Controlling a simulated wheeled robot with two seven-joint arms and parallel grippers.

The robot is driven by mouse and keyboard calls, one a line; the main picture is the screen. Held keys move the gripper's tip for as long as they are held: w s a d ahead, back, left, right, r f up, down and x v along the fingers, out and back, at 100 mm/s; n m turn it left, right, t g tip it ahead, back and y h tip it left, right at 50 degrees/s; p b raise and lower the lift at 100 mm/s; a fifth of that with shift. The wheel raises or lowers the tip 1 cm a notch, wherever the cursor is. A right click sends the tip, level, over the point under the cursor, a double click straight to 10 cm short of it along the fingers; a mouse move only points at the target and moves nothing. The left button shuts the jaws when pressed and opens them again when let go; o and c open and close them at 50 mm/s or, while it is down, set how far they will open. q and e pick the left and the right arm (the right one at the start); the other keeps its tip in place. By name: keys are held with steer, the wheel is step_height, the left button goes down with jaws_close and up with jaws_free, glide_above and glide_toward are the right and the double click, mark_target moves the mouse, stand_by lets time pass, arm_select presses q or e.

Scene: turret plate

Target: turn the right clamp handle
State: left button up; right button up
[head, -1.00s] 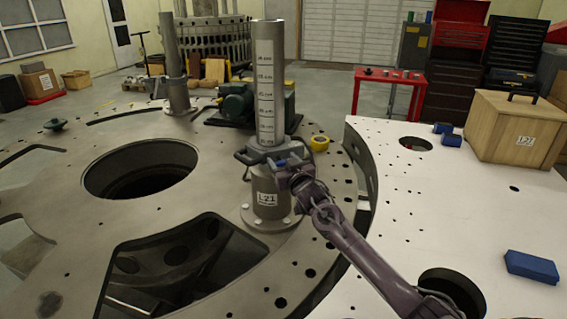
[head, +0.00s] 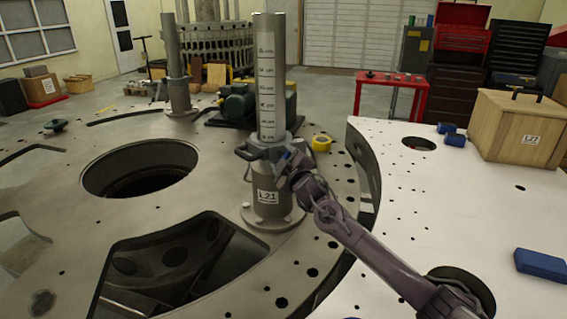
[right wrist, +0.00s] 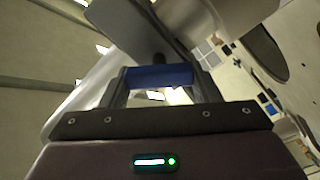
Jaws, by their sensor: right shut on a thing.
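A grey post (head: 267,75) with a printed scale stands upright in a round base (head: 266,212) marked L21, bolted to the turret plate (head: 140,228). A clamp collar (head: 268,148) sits around the post. A dark loop handle (head: 244,153) sticks out on its left. My right gripper (head: 288,165) is at the collar's right side. In the right wrist view a blue handle bar (right wrist: 158,76) lies between its fingers, and it is shut on this right clamp handle. The fingertips partly hide the handle in the head view. My left gripper is out of view.
A yellow ring-like object (head: 321,143) lies on the plate right of the post. A green motor-like unit (head: 240,103) stands behind it. A white table (head: 440,200) at right carries a wooden crate (head: 515,128) and blue blocks (head: 540,264). The plate has large openings.

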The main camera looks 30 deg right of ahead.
steer(key=n, duration=0.1)
steer(key=n+b, duration=0.2)
steer(key=shift+f+n, duration=0.25)
steer(key=shift+n, duration=0.15)
steer(key=shift+a+n+b, duration=0.1)
steer(key=shift+n+b, duration=0.8)
steer(key=shift+n, duration=0.9)
steer(key=o, duration=1)
steer(key=shift+p+v, duration=0.95)
steer(key=shift+v, duration=3)
